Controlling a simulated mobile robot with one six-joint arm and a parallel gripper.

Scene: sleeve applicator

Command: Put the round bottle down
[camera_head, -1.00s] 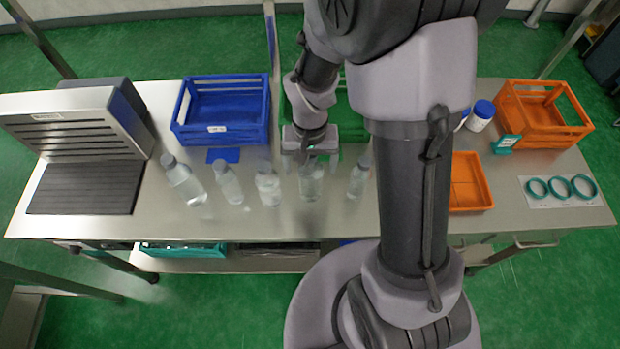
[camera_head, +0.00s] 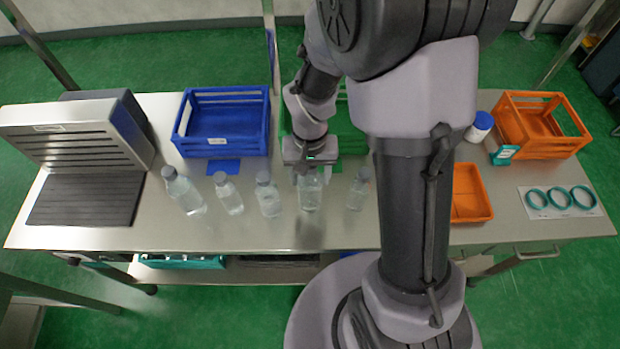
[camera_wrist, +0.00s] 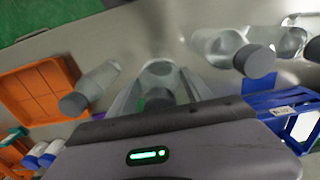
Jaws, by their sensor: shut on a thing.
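The round bottle (camera_head: 310,193) is clear with a grey cap and stands in the row on the steel table, directly below my gripper (camera_head: 309,174). In the wrist view the same bottle (camera_wrist: 160,72) sits between the two fingers of my gripper (camera_wrist: 157,90), which is shut on it near the cap. It looks upright. I cannot tell for certain whether its base touches the table.
Several other clear grey-capped bottles (camera_head: 229,196) stand on both sides, one close on the right (camera_head: 359,190). A blue crate (camera_head: 222,143) and a green crate (camera_head: 345,138) are behind. An orange tray (camera_head: 470,195) lies right. The front table strip is clear.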

